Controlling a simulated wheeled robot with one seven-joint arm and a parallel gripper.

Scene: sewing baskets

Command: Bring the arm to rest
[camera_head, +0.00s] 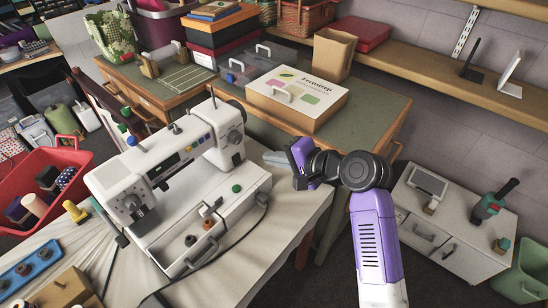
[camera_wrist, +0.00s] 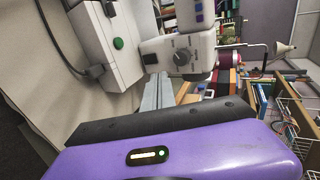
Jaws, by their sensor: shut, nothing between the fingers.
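My arm rises from the lower right of the head view, bent at a black joint, with my gripper (camera_head: 279,159) pointing left toward the sewing machine. In the wrist view my gripper (camera_wrist: 158,82) shows grey fingers beyond a purple and black housing; they are shut and hold nothing. The white sewing machine (camera_head: 170,160) stands upright on the cloth-covered table (camera_head: 262,225). The gripper is just right of the machine's right end, and I see a gap between them. The machine also fills the upper middle of the wrist view (camera_wrist: 105,50).
A red basket (camera_head: 70,160) with spools is at the left. A white cabinet (camera_head: 455,225) stands right of my arm. A black cable (camera_head: 235,238) lies in front of the machine.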

